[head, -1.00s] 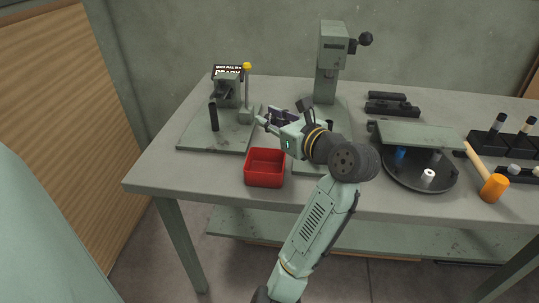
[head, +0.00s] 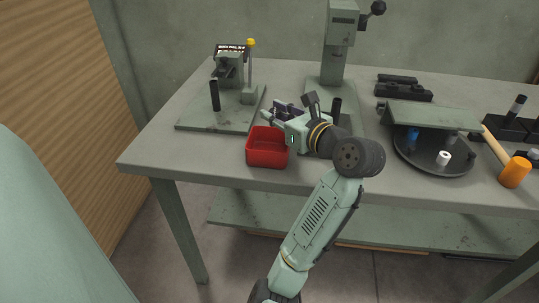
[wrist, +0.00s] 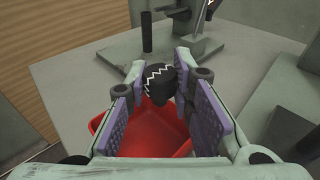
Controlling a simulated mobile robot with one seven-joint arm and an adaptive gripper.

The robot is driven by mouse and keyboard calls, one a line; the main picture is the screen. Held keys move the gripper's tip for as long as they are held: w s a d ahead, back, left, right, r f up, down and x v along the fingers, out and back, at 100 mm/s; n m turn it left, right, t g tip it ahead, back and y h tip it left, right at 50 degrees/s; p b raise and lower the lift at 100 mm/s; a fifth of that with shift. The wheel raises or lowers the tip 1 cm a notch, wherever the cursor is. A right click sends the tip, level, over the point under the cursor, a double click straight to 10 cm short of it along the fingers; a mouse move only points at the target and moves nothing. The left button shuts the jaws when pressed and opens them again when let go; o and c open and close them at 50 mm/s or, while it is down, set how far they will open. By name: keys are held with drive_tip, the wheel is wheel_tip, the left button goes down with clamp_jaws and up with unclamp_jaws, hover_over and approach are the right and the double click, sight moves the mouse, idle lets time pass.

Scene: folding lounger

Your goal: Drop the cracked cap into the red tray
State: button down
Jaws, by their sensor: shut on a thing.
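My gripper (wrist: 160,85) is shut on the cracked cap (wrist: 158,82), a small black cap with a white zigzag line. The cap sits between the purple pads near the fingertips. In the wrist view the red tray (wrist: 150,132) lies below and behind the cap, partly hidden by the fingers. In the head view the red tray (head: 267,150) stands near the table's front edge. My gripper (head: 274,114) is at its back right rim, and the cap cannot be made out there. The height of the cap above the tray is hard to tell.
A fixture plate with a black post (head: 214,96) and a yellow-topped rod stands behind the tray. A green press (head: 340,45) rises behind my gripper. A round dark turntable (head: 425,160) and an orange-headed mallet (head: 514,172) lie to the right.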

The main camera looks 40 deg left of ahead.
drive_tip(key=c, duration=1.3)
unclamp_jaws()
drive_tip(key=shift+d, duration=0.1)
drive_tip(key=v, duration=1.2)
drive_tip(key=shift+s+r, duration=0.1)
